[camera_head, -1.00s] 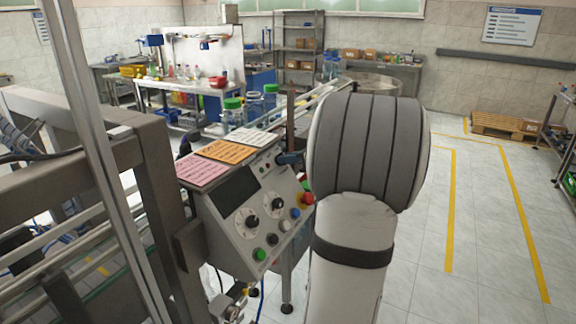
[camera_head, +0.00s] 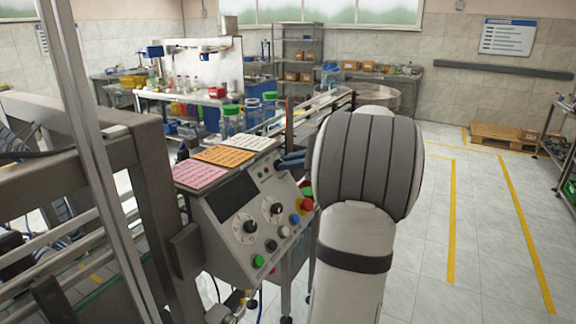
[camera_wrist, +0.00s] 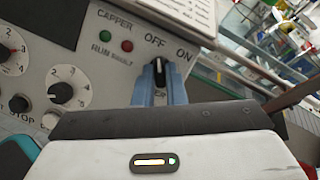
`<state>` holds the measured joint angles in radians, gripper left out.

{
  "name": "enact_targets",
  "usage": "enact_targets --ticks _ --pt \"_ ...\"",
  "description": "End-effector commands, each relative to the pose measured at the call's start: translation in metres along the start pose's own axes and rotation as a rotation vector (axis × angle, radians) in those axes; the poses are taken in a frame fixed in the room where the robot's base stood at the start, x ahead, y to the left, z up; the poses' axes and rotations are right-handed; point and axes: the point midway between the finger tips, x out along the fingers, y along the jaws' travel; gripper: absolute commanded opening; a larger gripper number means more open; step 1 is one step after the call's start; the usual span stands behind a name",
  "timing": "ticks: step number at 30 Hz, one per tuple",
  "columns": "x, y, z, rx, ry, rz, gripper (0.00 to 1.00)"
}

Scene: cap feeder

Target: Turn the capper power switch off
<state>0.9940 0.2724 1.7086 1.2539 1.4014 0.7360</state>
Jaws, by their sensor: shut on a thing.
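The capper power switch (camera_wrist: 159,70) is a black knob on the grey control panel (camera_head: 223,217), below the printed words OFF and ON in the wrist view. Its white mark points up, roughly toward OFF. My gripper (camera_wrist: 158,80) has its blue fingers on either side of the knob and is shut on it.
Round dials (camera_wrist: 60,91), green and red lamps (camera_wrist: 127,46) and a red button (camera_head: 307,204) are on the panel. Pink, orange and white cards (camera_head: 224,155) lie on its top. A metal frame (camera_head: 150,200) stands at left.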

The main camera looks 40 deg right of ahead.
Motion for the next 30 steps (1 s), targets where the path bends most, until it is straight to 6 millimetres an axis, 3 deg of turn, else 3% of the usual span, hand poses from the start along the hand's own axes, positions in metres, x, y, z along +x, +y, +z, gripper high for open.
enact_targets --ticks 13,14,21,30 --pt "0.0024 0.0034 -0.0005 -0.009 -0.003 0.015 0.00" --pt "0.0025 0.0034 -0.0006 -0.009 -0.003 0.015 0.12" --pt "0.0021 0.0023 -0.0002 -0.009 -0.002 0.011 0.31" --pt "0.0014 0.0012 -0.0002 -0.009 -0.001 0.007 0.33"
